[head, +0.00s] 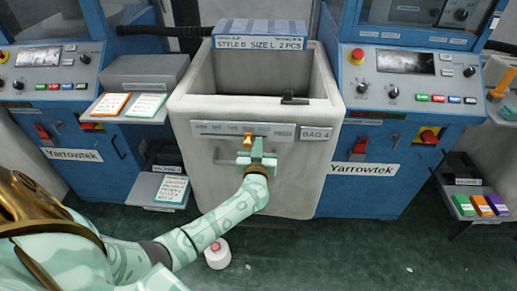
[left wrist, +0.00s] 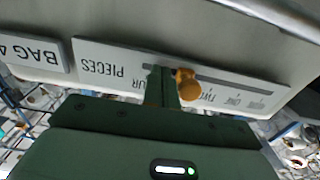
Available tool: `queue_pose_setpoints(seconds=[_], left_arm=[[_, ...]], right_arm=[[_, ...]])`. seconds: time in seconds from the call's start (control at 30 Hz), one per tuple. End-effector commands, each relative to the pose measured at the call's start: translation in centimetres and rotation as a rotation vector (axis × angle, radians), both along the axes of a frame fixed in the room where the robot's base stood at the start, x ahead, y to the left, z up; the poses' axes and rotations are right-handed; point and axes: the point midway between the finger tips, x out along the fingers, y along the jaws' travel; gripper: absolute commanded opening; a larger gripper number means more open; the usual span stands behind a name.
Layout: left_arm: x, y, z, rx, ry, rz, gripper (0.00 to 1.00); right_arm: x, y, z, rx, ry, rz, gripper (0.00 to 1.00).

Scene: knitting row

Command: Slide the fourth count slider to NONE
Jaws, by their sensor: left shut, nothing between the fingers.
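The count slider is a white plate (head: 285,132) on the front of a pale bin, beside a BAG 4 label (head: 315,134). Its orange knob (head: 248,138) sits near the middle of the slot. My left gripper (head: 257,154) is shut and empty, just right of the knob. In the left wrist view the plate (left wrist: 100,62) appears upside down, with PIECES, part of FOUR and ONE legible. There the shut fingers of my left gripper (left wrist: 163,84) are close beside the knob (left wrist: 188,84), on its PIECES side. I cannot tell whether they touch. My right gripper is out of view.
The open bin (head: 320,90) stands between two blue machines, the right one with a control panel (head: 410,75). A shelf with cards (head: 145,106) juts out at left. A white roll (head: 217,254) lies on the green floor.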

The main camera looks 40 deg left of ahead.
Motion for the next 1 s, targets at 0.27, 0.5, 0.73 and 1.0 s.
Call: queue_pose_setpoints(seconds=[0.27, 0.5, 0.73, 1.0], left_arm=[[-0.2, 0.3, 0.1, 0.001, 0.001, 0.0, 0.0], [-0.8, 1.2, 0.1, 0.002, 0.001, 0.0, 0.0], [-1.4, 2.2, 0.1, 0.002, 0.0, 0.0, 0.0], [-2.0, 3.2, 0.1, 0.002, 0.001, 0.001, 0.0]], right_arm=[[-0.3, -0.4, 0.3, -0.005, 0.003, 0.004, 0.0], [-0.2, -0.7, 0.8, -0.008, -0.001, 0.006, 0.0], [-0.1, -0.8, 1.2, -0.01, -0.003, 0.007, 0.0], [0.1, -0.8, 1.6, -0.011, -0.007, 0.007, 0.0]])
